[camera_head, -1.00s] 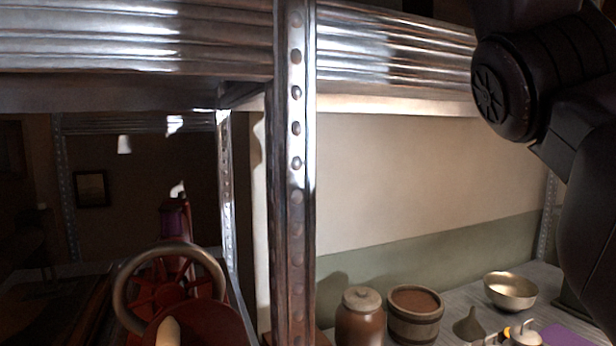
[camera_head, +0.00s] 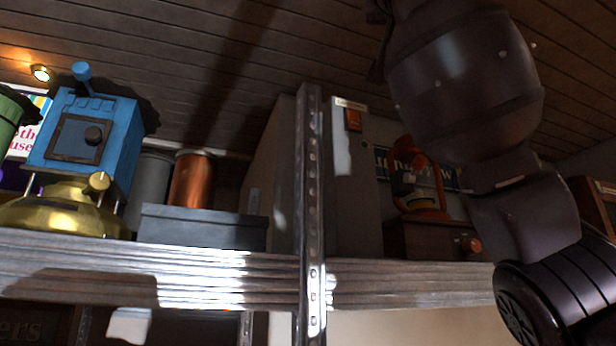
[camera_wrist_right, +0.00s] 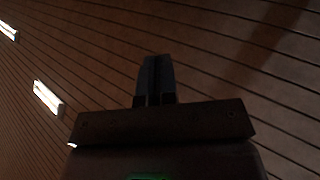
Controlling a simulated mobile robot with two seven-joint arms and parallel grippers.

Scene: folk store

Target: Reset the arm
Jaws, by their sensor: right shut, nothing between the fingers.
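My right arm (camera_head: 465,90) fills the right side of the head view, raised in front of the shelving with its upper part near the ceiling. My right gripper (camera_wrist_right: 154,62) shows in the right wrist view, its two dark fingers together and nothing between them. The right gripper's fingers cannot be made out in the head view. My left gripper is in neither view.
A metal shelf (camera_head: 120,275) with an upright post (camera_head: 312,200) stands ahead. On it are a blue grinder-like box (camera_head: 85,140), a copper cylinder (camera_head: 192,180), a grey box (camera_head: 200,228) and a red lantern (camera_head: 415,185). The space under the ceiling is open.

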